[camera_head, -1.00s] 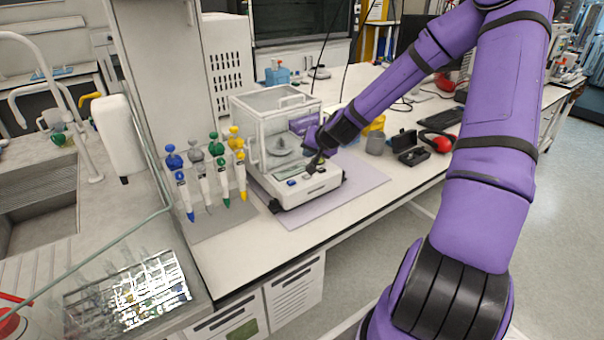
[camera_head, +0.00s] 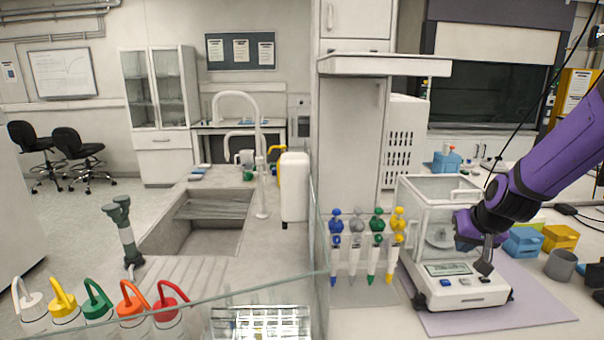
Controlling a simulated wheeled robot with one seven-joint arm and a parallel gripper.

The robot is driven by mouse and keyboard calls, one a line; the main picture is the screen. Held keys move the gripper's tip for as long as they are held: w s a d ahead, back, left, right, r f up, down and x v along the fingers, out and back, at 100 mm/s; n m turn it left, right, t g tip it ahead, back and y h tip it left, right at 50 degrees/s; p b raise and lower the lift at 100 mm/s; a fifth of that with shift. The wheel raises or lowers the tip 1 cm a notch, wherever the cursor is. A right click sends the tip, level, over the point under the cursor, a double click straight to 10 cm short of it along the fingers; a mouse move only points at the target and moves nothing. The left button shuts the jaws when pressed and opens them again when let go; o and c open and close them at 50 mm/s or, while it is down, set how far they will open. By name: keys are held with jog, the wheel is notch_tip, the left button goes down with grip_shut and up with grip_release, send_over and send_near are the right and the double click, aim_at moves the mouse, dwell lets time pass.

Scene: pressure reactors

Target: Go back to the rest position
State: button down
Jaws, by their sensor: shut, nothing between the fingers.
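My gripper (camera_head: 486,262) is at the right, at the end of my purple arm. It is shut and empty. Its fingertips point down in front of the analytical balance (camera_head: 463,293), over the right part of its front panel. I cannot tell whether they touch the panel. The balance has a clear draft shield (camera_head: 428,192) with a round pan inside, partly hidden by my wrist. It stands on a pale purple mat (camera_head: 535,308).
Several pipettes (camera_head: 377,245) hang in a stand left of the balance. Blue (camera_head: 523,241) and yellow (camera_head: 560,237) boxes and a grey cup (camera_head: 561,265) stand to its right. A glass pane, a sink (camera_head: 195,240) and several wash bottles (camera_head: 98,303) lie further left.

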jog(key=s+a+r+n+h, duration=0.1)
jog(key=s+a+r, duration=0.2)
jog(key=s+r, duration=0.3)
jog(key=s+a+r+n+h, duration=0.1)
jog(key=s+a+r, duration=0.2)
jog(key=s+r, duration=0.65)
jog(key=s, duration=0.4)
jog(key=s+r+y, duration=0.1)
jog(key=s+r, duration=0.2)
jog(key=s, duration=0.4)
jog(key=shift+s+a+g, duration=0.3)
jog(key=shift+s, duration=0.1)
